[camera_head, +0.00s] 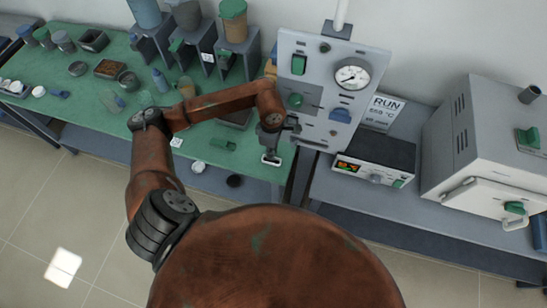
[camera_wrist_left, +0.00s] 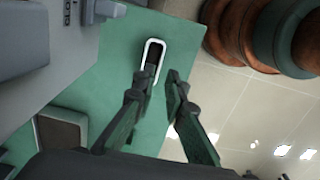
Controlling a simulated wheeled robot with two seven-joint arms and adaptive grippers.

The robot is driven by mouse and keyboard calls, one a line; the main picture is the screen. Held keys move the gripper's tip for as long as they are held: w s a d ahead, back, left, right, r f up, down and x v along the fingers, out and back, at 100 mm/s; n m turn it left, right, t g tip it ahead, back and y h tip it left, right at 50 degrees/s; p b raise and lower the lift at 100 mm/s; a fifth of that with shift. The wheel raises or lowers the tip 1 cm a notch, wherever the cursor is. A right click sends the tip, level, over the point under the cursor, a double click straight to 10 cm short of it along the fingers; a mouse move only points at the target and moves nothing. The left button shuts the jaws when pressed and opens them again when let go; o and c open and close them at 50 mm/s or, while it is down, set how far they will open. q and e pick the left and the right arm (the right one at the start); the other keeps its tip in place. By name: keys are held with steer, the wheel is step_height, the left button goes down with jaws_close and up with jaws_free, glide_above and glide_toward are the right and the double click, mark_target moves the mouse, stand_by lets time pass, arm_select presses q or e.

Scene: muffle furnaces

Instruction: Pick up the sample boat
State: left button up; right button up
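The sample boat (camera_wrist_left: 148,45) is a white, rounded, oblong rim with a dark inside. It lies on the green bench top (camera_wrist_left: 112,55) near its edge. In the head view the boat (camera_head: 271,160) shows just below my left gripper (camera_head: 272,150). In the left wrist view my left gripper (camera_wrist_left: 160,82) has its two fingers apart with nothing held between them. The left finger overlaps the boat's near end in the picture, and the right finger is to the right of it. I cannot tell whether a finger touches the boat. My right gripper is not in view.
A grey panel with a gauge (camera_head: 351,77) stands close to the right of my left gripper. A grey control box (camera_head: 374,160) and a furnace (camera_head: 487,150) are further right. Jars, trays and small dishes (camera_head: 78,69) fill the bench's left part. A dark tray (camera_wrist_left: 62,140) is nearby.

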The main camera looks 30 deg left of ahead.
mark_target(270, 163)
arm_select(q)
steer(key=shift+a+f, duration=0.3)
steer(key=shift+f, duration=0.15)
steer(key=f, duration=0.6)
steer(key=shift+s+f+p, duration=0.25)
steer(key=shift+f+p, duration=0.05)
steer(key=shift+f, duration=0.1)
steer(key=shift+c, duration=0.2)
jaws_close()
steer(key=shift+r, duration=0.1)
